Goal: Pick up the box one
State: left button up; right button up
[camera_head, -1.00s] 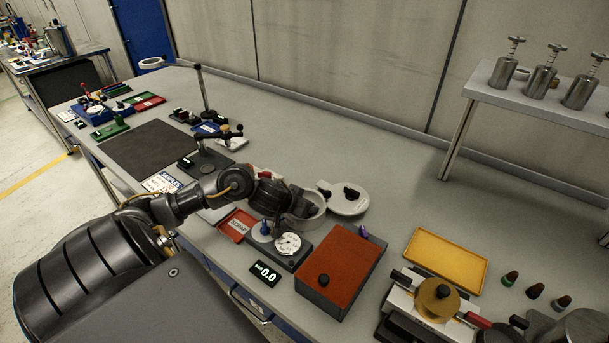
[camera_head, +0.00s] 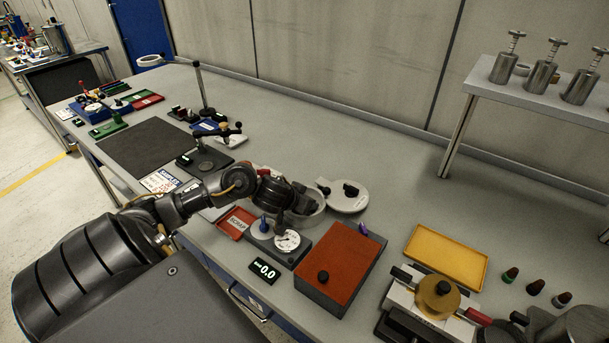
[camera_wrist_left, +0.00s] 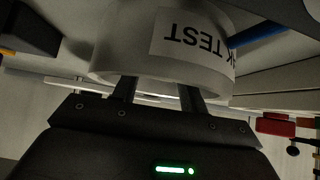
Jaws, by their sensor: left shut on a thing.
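A grey-white round pot (camera_head: 312,218) is at my left gripper (camera_head: 300,204) in the head view, partly hidden by it. In the left wrist view the pot (camera_wrist_left: 120,45) fills the top, with an upside-down label ending in "K TEST". My left gripper (camera_wrist_left: 158,92) is shut on the pot, its two fingers at the pot's rim. A grey box with a red-brown top and black knob (camera_head: 338,262) stands to the right of the gripper, apart from it. No marking shows which thing is box one.
A white round lid-like piece (camera_head: 350,204) lies just right of the pot. A dial gauge block (camera_head: 280,240) and red scrap tray (camera_head: 235,224) are in front. A yellow tray (camera_head: 445,260) and clamp fixture (camera_head: 432,300) stand right. The back middle of the bench is clear.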

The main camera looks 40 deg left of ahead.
pick_arm(q)
jog(key=shift+r, duration=0.45)
notch_tip(320, 180, up, 2)
jog(key=shift+w+r+p, duration=0.1)
jog(key=shift+r+p, duration=0.15)
jog(key=shift+p, duration=0.7)
jog(key=s+a+r+p, duration=0.2)
jog(key=s+r, duration=0.7)
jog(key=s, duration=0.5)
jog(key=shift+a+r, duration=0.15)
jog(key=shift+r, duration=0.1)
